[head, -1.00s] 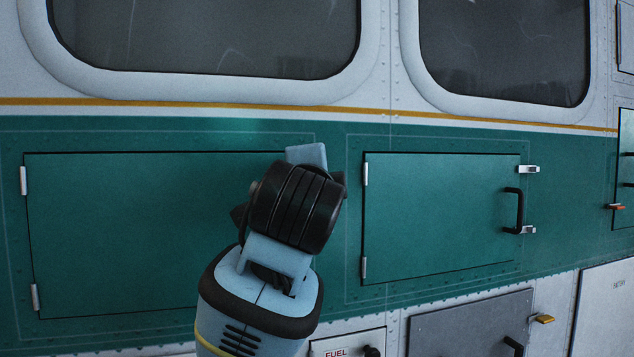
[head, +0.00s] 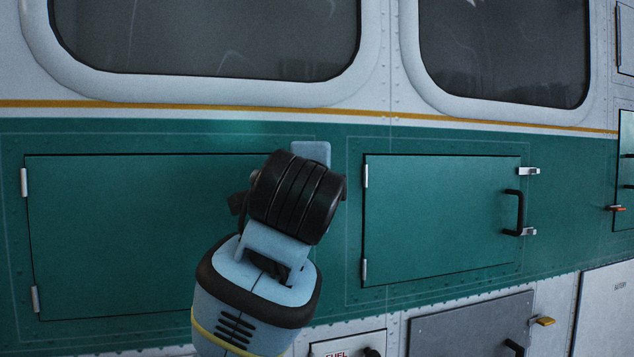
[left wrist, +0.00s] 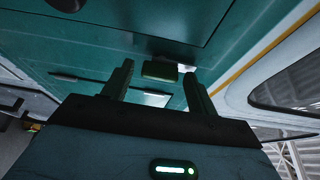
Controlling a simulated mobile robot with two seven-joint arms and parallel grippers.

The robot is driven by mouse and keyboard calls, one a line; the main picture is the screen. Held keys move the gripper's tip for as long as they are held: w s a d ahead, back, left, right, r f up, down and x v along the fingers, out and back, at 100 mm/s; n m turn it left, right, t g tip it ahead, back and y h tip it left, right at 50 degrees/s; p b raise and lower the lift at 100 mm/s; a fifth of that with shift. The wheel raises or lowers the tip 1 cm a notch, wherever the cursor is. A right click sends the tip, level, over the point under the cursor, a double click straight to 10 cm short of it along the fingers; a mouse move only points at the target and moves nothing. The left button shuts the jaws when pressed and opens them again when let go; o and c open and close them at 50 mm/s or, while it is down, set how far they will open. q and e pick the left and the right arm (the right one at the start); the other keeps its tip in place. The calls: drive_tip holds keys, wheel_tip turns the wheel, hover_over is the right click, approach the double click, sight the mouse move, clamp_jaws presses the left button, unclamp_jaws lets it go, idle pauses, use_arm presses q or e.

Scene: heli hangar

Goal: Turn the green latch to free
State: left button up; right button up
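In the left wrist view a small dark green block, which looks like the green latch (left wrist: 160,71), sits on the teal panel. My left gripper (left wrist: 158,69) is open, with one finger on each side of the latch and a visible gap to both. I cannot tell how deep the latch lies between the fingertips. In the head view my left arm covers the right end of the large left hatch (head: 130,235), and the gripper fingers and the latch are hidden behind my wrist. My right gripper is in neither view.
A second teal hatch (head: 440,215) with a black handle (head: 519,212) and silver latches is to the right. Below is a grey panel (head: 465,325) with a yellow latch (head: 542,321). Windows (head: 205,35) lie above the yellow stripe. The fuselage wall stands close behind my wrist.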

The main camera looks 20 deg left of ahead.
use_arm(q)
drive_tip(key=shift+o, duration=0.3)
drive_tip(key=v, duration=0.7)
drive_tip(key=shift+s, duration=0.45)
